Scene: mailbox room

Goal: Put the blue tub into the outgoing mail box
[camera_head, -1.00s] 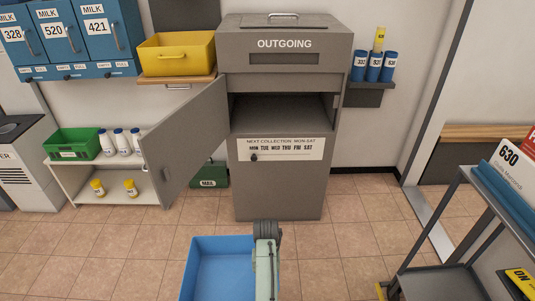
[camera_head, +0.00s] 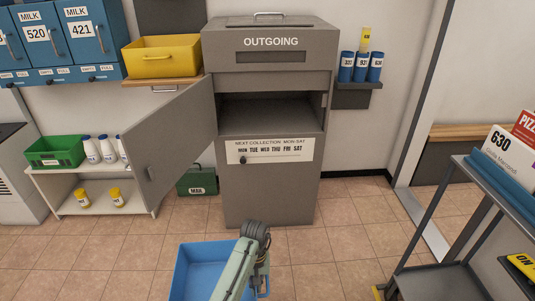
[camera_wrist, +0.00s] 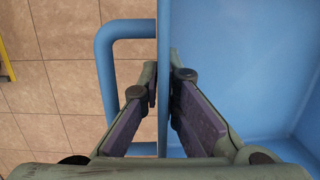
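The blue tub (camera_head: 200,251) is at the bottom of the head view, in front of the outgoing mail box and lower than its opening. My gripper (camera_wrist: 163,72) has one finger on each side of the tub wall, close against it, beside the tub's side handle (camera_wrist: 103,80). It is shut on the wall. In the head view my arm covers the tub's right part, and the fingertips are hard to see. The grey outgoing mail box (camera_head: 270,190) stands upright with its door (camera_head: 172,145) swung open to the left. Its compartment (camera_head: 265,114) looks empty.
A grey cart (camera_head: 440,235) with boxes stands at the right. A low white shelf (camera_head: 135,205) with a green bin (camera_head: 56,151) and bottles is at the left. A yellow bin (camera_head: 163,55) sits on a wall shelf.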

